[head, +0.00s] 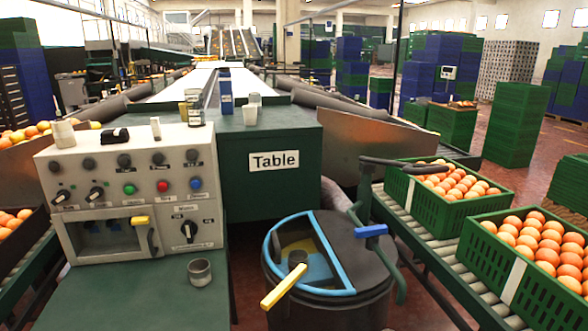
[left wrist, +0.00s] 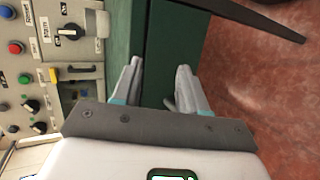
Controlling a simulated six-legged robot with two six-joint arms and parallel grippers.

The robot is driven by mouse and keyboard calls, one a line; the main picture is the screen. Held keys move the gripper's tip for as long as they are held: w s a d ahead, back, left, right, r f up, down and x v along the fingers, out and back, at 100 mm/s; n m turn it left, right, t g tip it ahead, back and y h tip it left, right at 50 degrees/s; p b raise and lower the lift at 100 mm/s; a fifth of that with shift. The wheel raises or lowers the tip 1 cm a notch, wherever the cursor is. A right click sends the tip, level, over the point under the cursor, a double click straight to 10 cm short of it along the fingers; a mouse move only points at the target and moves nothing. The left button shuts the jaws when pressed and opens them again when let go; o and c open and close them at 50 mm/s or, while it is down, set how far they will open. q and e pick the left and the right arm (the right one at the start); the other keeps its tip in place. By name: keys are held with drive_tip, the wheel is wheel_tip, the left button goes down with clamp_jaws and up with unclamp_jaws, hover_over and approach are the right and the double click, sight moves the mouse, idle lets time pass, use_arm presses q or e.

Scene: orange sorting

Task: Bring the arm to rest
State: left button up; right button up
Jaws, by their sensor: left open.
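My left gripper (left wrist: 158,72) shows in the left wrist view with its two grey fingers apart and nothing between them. The fingers point toward a dark green surface. The control panel (left wrist: 55,65) with its knobs and buttons lies to the left of the fingers in that view, and red floor (left wrist: 255,100) lies to the right. Neither gripper can be made out in the head view. My right gripper is not in view.
A dark round bin (head: 335,297) stands front centre. Green crates of oranges (head: 490,255) sit on rollers at right. A grey cup (head: 199,272) stands front left.

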use_arm(q)
drive_tip(key=s+d+f+m+g+h, duration=0.2)
drive_tip(key=s+d+f+m+g, duration=0.35)
drive_tip(key=f, duration=0.55)
drive_tip(key=s+d+f+m+g+h, duration=0.1)
drive_tip(key=s+d+f+m+g, duration=0.35)
drive_tip(key=s, duration=0.35)
drive_tip(key=s+d+f+m+g+h, duration=0.1)
drive_tip(key=s+d+f+m+g, duration=0.2)
drive_tip(key=s+f+m, duration=0.45)
wheel_tip(320, 180, up, 26)
drive_tip(key=s+n+p, duration=0.1)
drive_tip(key=p, duration=2.2)
drive_tip(key=shift+d, duration=0.15)
drive_tip(key=shift+o, duration=0.2)
